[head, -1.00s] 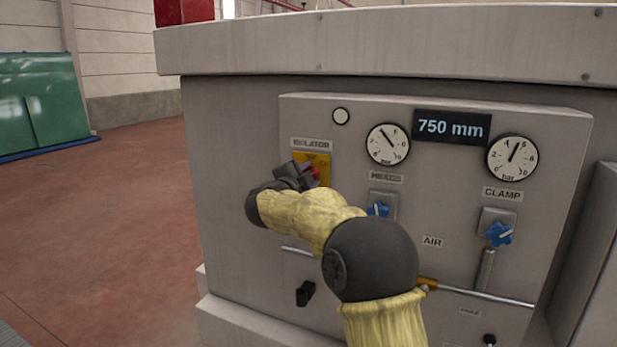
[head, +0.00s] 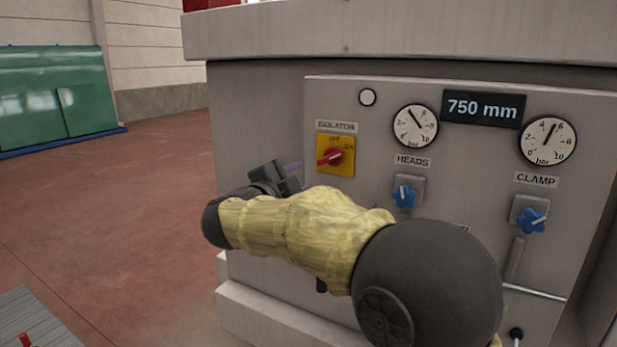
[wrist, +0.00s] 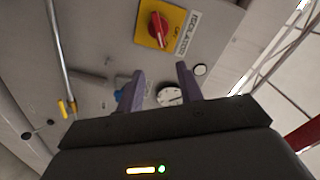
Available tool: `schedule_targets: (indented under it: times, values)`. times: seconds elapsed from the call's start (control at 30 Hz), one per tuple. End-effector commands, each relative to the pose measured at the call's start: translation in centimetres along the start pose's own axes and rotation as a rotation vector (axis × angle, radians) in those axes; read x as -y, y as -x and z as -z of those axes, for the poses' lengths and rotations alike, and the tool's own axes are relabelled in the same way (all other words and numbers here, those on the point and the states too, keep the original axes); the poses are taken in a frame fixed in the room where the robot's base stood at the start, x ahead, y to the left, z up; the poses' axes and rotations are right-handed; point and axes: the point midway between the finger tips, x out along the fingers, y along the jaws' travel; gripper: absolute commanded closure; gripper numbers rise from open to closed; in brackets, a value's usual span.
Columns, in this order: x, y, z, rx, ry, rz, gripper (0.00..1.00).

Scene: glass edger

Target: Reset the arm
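My gripper (head: 292,172) is in front of the machine's control panel, to the lower left of the isolator in the head view. In the wrist view its two purple-grey fingers (wrist: 160,85) stand apart with nothing between them. The isolator switch (head: 330,157) is a red rotary knob on a yellow plate. It also shows in the wrist view (wrist: 158,29), beyond the fingertips and apart from them. My arm in its yellow sleeve crosses the lower part of the panel and hides some of it.
The panel carries a HEADS gauge (head: 415,126) with a blue knob (head: 404,196), a CLAMP gauge (head: 547,140) with a blue knob (head: 533,221), and a 750 mm display (head: 483,108). Open red floor (head: 150,190) lies left of the machine. Green sheets (head: 55,95) stand at the back left.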

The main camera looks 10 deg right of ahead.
Motion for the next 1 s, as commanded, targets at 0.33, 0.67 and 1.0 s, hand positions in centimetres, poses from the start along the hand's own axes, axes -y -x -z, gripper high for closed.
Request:
schedule_targets:
  times: [0.33, 0.67, 1.0]
  values:
    - [0.0, 0.5, 0.1, -0.001, 0.000, -0.001, 0.64]
    - [0.2, -0.7, -1.0, 0.147, 0.150, 0.129, 0.64]
    - [-8.4, 1.1, -4.4, 0.639, 0.624, 0.233, 0.64]
